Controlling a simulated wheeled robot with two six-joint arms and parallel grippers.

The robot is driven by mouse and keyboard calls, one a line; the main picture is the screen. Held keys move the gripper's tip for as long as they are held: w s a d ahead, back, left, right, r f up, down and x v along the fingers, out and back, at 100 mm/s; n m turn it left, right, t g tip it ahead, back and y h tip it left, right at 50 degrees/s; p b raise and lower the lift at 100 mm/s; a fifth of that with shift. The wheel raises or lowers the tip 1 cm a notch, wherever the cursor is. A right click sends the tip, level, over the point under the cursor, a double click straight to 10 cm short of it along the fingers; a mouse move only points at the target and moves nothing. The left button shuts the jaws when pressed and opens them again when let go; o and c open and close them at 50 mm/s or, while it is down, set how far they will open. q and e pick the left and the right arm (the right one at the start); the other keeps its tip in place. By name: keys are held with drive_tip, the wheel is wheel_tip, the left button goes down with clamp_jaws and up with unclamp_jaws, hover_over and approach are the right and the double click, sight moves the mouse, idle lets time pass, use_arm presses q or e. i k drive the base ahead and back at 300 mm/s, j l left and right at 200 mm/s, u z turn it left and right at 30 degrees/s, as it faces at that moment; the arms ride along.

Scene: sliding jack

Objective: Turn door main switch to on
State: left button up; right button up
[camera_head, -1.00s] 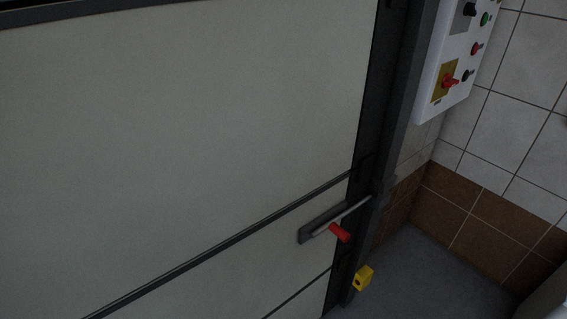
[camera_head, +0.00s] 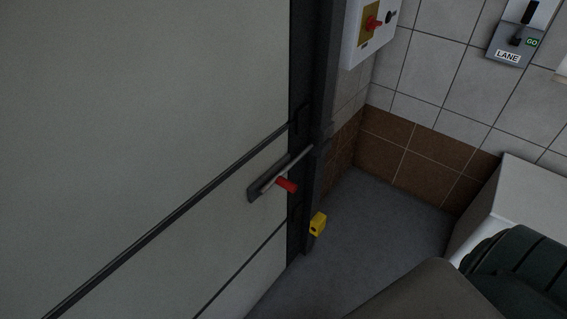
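A white control box (camera_head: 357,40) is mounted beside the door frame at the top of the head view, cut off by the upper edge. On it a red rotary switch (camera_head: 373,23) sits on a yellow plate (camera_head: 368,36), with a small black knob (camera_head: 390,17) to its right. The switch's position label is too small to read. The large pale door panel (camera_head: 150,120) fills the left side. Neither of my grippers is in view.
A yellow block (camera_head: 317,223) sits low on the door frame (camera_head: 325,110). A grey "LANE" panel (camera_head: 512,48) hangs on the tiled wall. A white box-like block (camera_head: 520,195) and dark green rounded thing (camera_head: 515,270) stand at lower right. Grey floor (camera_head: 375,220) lies clear between.

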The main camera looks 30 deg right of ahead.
sight(371, 24)
drive_tip(key=z, duration=1.45)
drive_tip(key=i+l+u, duration=0.1)
drive_tip(key=u, duration=0.25)
drive_tip(key=i+l+u, duration=0.1)
drive_tip(key=u, duration=0.3)
drive_tip(key=i+l+u, duration=0.1)
drive_tip(key=u, duration=0.25)
